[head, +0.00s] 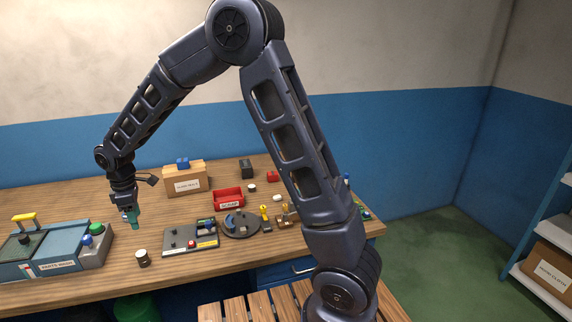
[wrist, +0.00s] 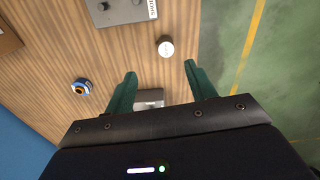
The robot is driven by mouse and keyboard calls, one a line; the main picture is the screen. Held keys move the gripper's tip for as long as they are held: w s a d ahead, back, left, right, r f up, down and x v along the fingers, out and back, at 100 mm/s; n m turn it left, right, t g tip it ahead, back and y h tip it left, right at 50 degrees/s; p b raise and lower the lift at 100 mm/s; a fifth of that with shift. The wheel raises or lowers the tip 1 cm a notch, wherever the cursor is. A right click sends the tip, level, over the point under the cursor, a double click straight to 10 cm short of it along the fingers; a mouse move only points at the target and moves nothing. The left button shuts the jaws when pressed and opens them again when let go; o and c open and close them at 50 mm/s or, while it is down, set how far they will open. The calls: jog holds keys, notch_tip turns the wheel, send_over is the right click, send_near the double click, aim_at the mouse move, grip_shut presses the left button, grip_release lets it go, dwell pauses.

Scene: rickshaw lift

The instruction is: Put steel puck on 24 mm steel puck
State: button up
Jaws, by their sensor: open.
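My gripper (head: 133,222) hangs above the left part of the bench, fingers pointing down. In the wrist view its two green fingers (wrist: 158,78) are apart with nothing held between them. A short round piece with a pale top and darker lower part (head: 142,257) stands upright near the bench's front edge, below my gripper in the head view. Its pale round top shows beyond the fingertips in the wrist view (wrist: 166,48). A small pale disc (head: 252,188) lies near the red bin, and another (head: 278,198) lies right of it. I cannot tell which are the named pucks.
The parts wash unit (head: 52,257) stands at left. A panel with a red button (head: 191,243) and a round dark tray (head: 240,223) lie right of the round piece. A blue-ringed item (wrist: 79,87) shows in the wrist view.

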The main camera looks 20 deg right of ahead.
jog(key=w+d+r+m+t, duration=0.1)
jog(key=d+r+m, duration=0.55)
jog(key=d, duration=0.85)
jog(key=w+d+r+m+t, duration=0.1)
jog(key=d+r+m, duration=0.2)
jog(key=d+r, duration=0.9)
jog(key=s+d+m+t, duration=0.1)
jog(key=s+d+m, duration=0.4)
jog(key=s+d, duration=0.3)
jog(key=s+d+m+t, duration=0.1)
jog(key=s+d+m, duration=0.3)
jog(key=d, duration=1.2)
jog(key=s, duration=0.4)
jog(key=shift+s+f+m, duration=0.2)
jog(key=shift+s+m, duration=0.15)
jog(key=shift+s, duration=0.05)
